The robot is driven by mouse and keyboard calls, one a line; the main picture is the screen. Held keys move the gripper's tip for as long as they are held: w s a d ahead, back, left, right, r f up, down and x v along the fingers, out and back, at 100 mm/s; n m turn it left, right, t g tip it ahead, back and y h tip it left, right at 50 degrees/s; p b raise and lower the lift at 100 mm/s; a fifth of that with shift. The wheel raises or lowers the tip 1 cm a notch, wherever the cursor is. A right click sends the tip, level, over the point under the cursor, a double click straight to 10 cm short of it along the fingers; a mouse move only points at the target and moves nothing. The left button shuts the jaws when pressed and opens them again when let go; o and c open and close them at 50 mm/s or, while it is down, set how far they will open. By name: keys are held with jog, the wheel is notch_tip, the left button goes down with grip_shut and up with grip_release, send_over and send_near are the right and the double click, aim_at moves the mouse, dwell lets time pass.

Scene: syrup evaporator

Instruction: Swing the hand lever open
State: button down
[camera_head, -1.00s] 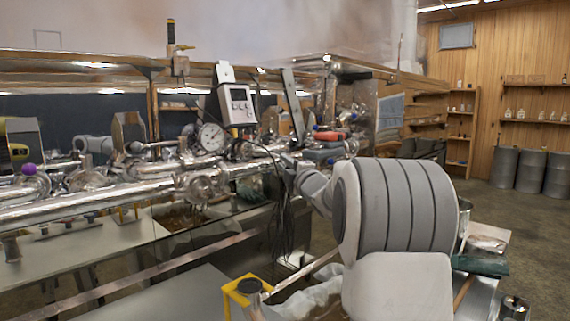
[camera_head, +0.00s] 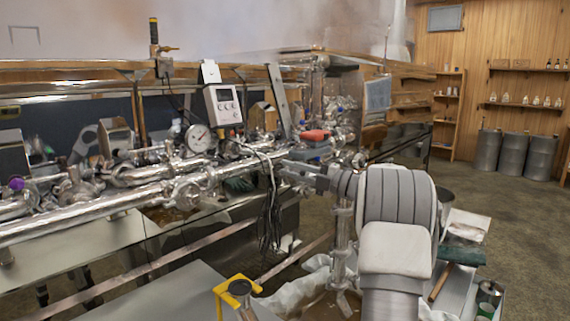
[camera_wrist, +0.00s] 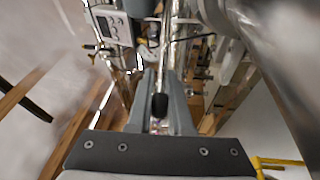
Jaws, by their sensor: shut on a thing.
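My gripper (camera_head: 290,169) reaches the shiny pipework from the right, just below the red-topped fitting, in the head view. In the wrist view my gripper (camera_wrist: 163,88) has its two grey fingers closed around a slim part with a rounded black end (camera_wrist: 159,105). This looks like the hand lever. The black end sits between the fingers, close to the palm. The lever's pivot is hidden, and in the head view my gripper and the pipes hide the lever, so its angle cannot be told.
The steel pipe (camera_head: 95,211) runs left of my gripper. A white meter box (camera_head: 223,105), a round gauge (camera_head: 198,137) and a red-topped fitting (camera_head: 315,135) are close by. Dark cables hang beside my gripper. A yellow frame (camera_head: 231,281) stands below. Open floor lies right.

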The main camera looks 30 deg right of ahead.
jog(key=shift+s+d+n+g+y+p, duration=0.3)
jog(key=shift+n+g+y, duration=0.2)
jog(key=shift+y, duration=0.2)
jog(key=c, duration=0.8)
grip_release()
jog(key=shift+c, duration=0.2)
jog(key=shift+s, duration=0.1)
jog(key=v, duration=1.7)
jog(key=shift+d, duration=0.2)
jog(key=shift+f, duration=0.1)
